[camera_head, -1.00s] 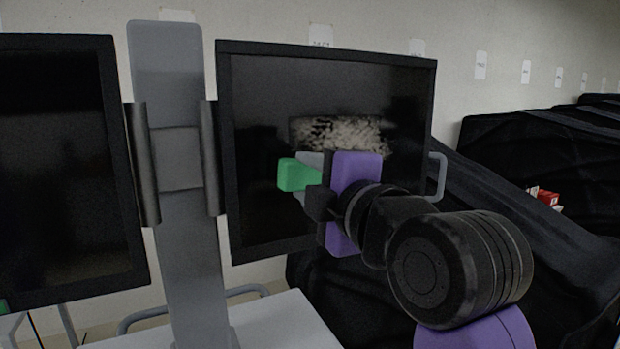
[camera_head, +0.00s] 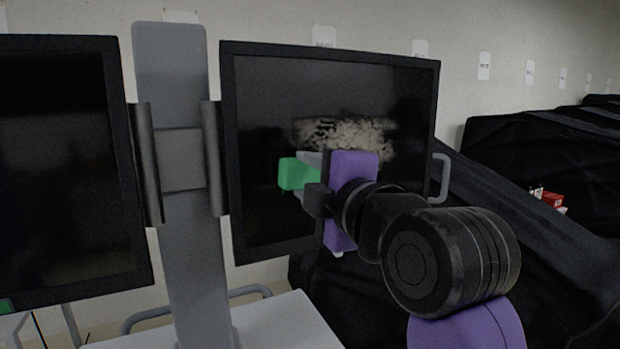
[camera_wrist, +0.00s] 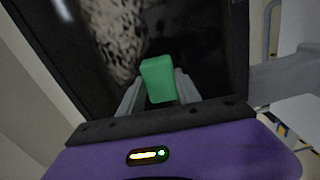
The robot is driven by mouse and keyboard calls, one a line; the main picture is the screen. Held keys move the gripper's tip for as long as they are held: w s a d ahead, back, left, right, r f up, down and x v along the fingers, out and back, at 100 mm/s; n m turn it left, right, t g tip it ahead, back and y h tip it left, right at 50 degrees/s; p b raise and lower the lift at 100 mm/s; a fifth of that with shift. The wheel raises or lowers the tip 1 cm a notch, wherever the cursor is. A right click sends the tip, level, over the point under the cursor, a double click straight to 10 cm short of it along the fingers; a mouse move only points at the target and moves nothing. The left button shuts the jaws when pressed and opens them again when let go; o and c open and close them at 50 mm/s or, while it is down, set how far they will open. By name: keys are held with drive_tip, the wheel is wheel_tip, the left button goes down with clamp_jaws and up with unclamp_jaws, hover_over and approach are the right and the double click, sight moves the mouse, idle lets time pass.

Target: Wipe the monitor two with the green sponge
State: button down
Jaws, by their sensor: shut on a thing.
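The right-hand monitor (camera_head: 270,105) has a black frame and a dark screen with a pale speckled smudge (camera_head: 345,133) across its middle. The smudge also shows in the wrist view (camera_wrist: 122,38), to the left of the sponge. My gripper (camera_head: 308,174) is in front of this screen, just below the smudge. It is shut on the green sponge (camera_head: 294,173), which sticks out from between the fingers. The wrist view shows the sponge (camera_wrist: 158,80) held between both fingers. I cannot tell whether the sponge touches the screen. Part of the screen is hidden behind my gripper.
A second dark monitor (camera_head: 60,160) stands at the left, beyond the grey upright post (camera_head: 180,160). A white cart top (camera_head: 285,322) lies below. Black-covered carts (camera_head: 540,165) fill the right, with small red and white boxes (camera_head: 550,199) there. A grey handle (camera_head: 441,178) is beside the right monitor.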

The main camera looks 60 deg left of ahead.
sight(395, 158)
drive_tip(key=shift+a, duration=0.5)
drive_tip(key=shift+w, duration=0.15)
drive_tip(key=shift+w+d+b, duration=0.25)
drive_tip(key=shift+w+b, duration=0.3)
drive_tip(key=shift+w, duration=2.15)
drive_tip(key=shift+w+d+b, duration=0.25)
drive_tip(key=shift+w+b, duration=0.3)
drive_tip(key=shift+w, duration=2.2)
drive_tip(key=shift+w+d+b, duration=0.25)
drive_tip(key=shift+w+b, duration=0.3)
drive_tip(key=shift+w, duration=2.15)
drive_tip(key=shift+w+d, duration=0.15)
drive_tip(key=shift+w, duration=1.9)
